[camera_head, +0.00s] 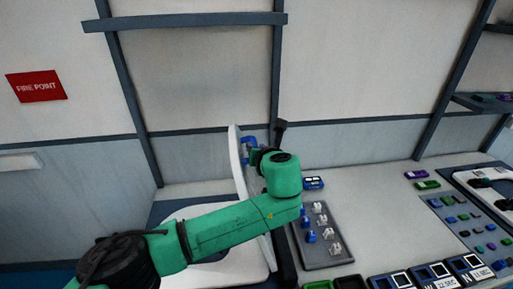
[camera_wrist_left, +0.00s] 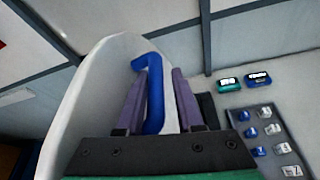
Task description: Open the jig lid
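The white jig lid (camera_head: 238,165) stands nearly upright in the head view, to the left of my left wrist. It fills the middle left of the left wrist view (camera_wrist_left: 95,95). A blue handle (camera_head: 247,141) sits on its face and shows closely in the left wrist view (camera_wrist_left: 155,95). My left gripper (camera_wrist_left: 160,72) has its two purple fingers on either side of this handle. A gap shows between the handle and the right finger, so the gripper looks open around it. In the head view my green wrist hides part of the lid. My right gripper is not in view.
A grey tray (camera_head: 328,258) with several blue and clear parts lies right of my wrist. A small blue device (camera_head: 313,183) lies behind it. Dark bins (camera_head: 435,272) stand along the front right. Open worktop (camera_head: 370,185) lies between the tray and the items at right.

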